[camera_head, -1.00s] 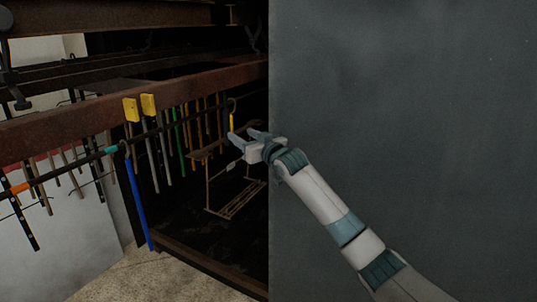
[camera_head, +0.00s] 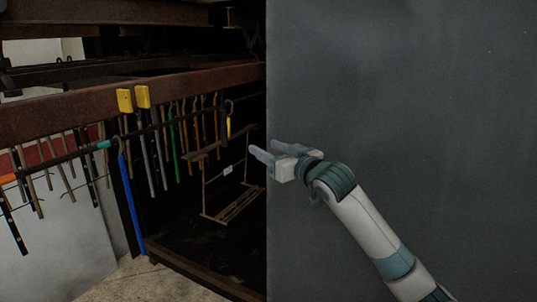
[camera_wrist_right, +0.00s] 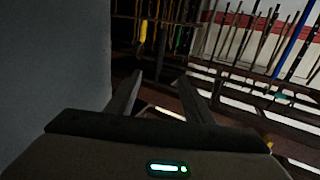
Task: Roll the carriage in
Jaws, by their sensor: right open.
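A thin brown frame (camera_head: 232,212), which looks like the carriage, hangs in the dark bay below the rail (camera_head: 70,157). It has a top bar, slim uprights and a ladder-like bottom, with a small pale tag on it. My right gripper (camera_head: 262,149) is open and empty, to the right of the frame in the head view and apart from it as far as I can tell. In the right wrist view my right gripper (camera_wrist_right: 160,76) shows its two fingers spread with nothing held between them. My left gripper is not in view.
A large grey panel (camera_head: 400,80) fills the right side, behind my right arm. A rusty beam (camera_head: 60,118) crosses above; a low sill (camera_head: 190,268) lies below.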

